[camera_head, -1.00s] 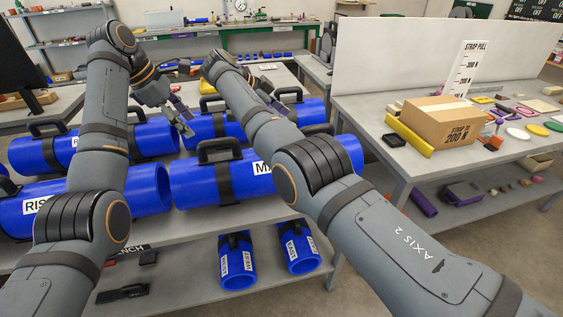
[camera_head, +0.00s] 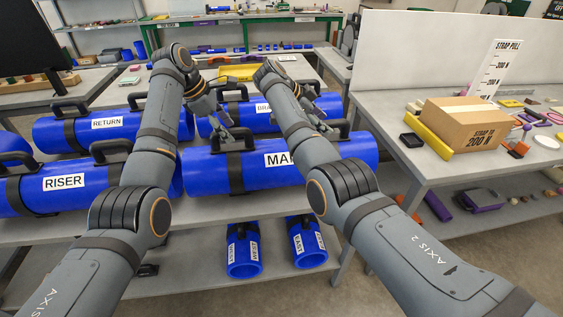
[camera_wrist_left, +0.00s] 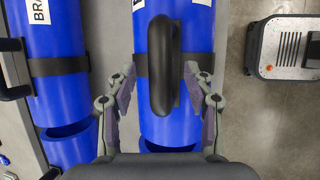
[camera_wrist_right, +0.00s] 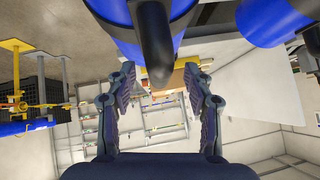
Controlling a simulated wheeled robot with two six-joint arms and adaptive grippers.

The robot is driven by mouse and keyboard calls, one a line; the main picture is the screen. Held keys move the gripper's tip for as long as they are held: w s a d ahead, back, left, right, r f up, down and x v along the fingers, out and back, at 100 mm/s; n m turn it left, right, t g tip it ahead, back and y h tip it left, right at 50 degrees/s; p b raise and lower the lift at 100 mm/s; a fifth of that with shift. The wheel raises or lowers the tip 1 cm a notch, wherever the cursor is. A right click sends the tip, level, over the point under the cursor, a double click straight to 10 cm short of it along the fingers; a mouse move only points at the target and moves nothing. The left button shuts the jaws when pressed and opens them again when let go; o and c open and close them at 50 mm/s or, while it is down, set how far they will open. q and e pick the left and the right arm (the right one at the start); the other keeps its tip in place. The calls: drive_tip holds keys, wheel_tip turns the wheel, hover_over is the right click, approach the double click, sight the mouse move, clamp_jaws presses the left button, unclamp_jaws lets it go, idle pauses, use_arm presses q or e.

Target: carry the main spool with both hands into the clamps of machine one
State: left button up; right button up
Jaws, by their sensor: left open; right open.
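The main spool (camera_head: 262,177) is a blue pipe with a white label reading "MA", partly covered by my right arm. It lies on the cart's upper shelf, with a black handle near each end. My left gripper (camera_head: 228,122) is open at its left handle (camera_head: 231,137). In the left wrist view that handle (camera_wrist_left: 163,75) runs lengthwise between the spread fingers (camera_wrist_left: 158,78). My right gripper (camera_head: 326,122) is open near the right handle (camera_head: 342,127). In the right wrist view a black handle (camera_wrist_right: 154,40) hangs between and just ahead of the open fingers (camera_wrist_right: 159,78). The clamps are not identifiable.
The riser spool (camera_head: 95,180), return spool (camera_head: 110,125) and a partly hidden spool labelled "BRA" (camera_head: 262,120) lie close by. Short blue spools (camera_head: 243,256) are on the lower shelf. A table with a cardboard box (camera_head: 466,122) stands to the right.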

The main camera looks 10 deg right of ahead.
use_arm(q)
drive_tip(key=shift+d+x, duration=0.25)
drive_tip(key=shift+x, duration=1.1)
use_arm(e)
drive_tip(key=shift+x, duration=1.45)
use_arm(q)
drive_tip(key=shift+a+r, duration=0.1)
use_arm(e)
drive_tip(key=shift+r, duration=0.15)
use_arm(q)
clamp_jaws()
use_arm(e)
clamp_jaws()
